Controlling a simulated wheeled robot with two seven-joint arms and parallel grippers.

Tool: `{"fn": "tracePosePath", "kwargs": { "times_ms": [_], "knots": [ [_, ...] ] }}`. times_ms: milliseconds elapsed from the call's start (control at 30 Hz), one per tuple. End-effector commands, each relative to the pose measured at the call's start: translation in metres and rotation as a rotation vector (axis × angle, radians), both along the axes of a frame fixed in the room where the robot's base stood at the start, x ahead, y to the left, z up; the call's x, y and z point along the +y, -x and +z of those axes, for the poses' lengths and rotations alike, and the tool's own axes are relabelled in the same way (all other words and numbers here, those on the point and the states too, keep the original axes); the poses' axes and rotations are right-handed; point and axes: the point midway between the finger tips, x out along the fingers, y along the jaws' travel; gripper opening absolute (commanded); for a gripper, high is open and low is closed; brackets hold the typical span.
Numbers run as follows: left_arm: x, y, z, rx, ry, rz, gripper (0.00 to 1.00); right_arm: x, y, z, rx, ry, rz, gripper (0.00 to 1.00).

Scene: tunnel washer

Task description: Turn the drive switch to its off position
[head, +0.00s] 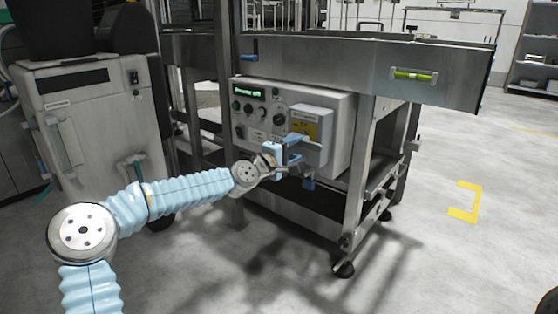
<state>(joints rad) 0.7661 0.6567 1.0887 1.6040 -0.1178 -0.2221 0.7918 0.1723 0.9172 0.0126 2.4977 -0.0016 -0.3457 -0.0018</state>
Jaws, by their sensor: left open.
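A pale control box (255,132) hangs on the washer's steel frame. Its face has a green-lit display (249,92), several small round dark knobs or buttons, and a larger dark rotary knob (280,120). A raised grey box (312,112) with a yellow plate (309,130) stands out at its right. The labels are too small to read, so I cannot tell which control is the drive switch. My left gripper (297,149) is open in front of the raised box's lower part, its blue fingers pointing right. It partly covers that area; contact cannot be told. My right gripper is not in view.
A steel beam (330,62) with a yellow-green level vial (412,75) runs above the control box. A frame leg (363,165) stands to its right. A grey cabinet (95,120) with hoses is at left. The floor at right is open, with a yellow corner mark (470,202).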

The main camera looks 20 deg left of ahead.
Motion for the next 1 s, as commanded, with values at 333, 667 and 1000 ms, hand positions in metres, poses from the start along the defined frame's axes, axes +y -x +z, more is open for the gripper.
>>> {"fn": "tracePosePath", "kwargs": {
  "times_ms": [333,667,1000],
  "knots": [
    [0.026,0.065,-0.001,0.002,0.000,0.003,0.51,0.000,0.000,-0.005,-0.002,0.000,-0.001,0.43],
    [0.028,0.079,-0.001,0.001,0.000,-0.001,0.51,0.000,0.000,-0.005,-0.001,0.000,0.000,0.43],
    [0.028,0.079,-0.001,0.002,-0.001,-0.001,0.51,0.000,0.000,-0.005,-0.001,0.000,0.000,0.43]
  ]
}}
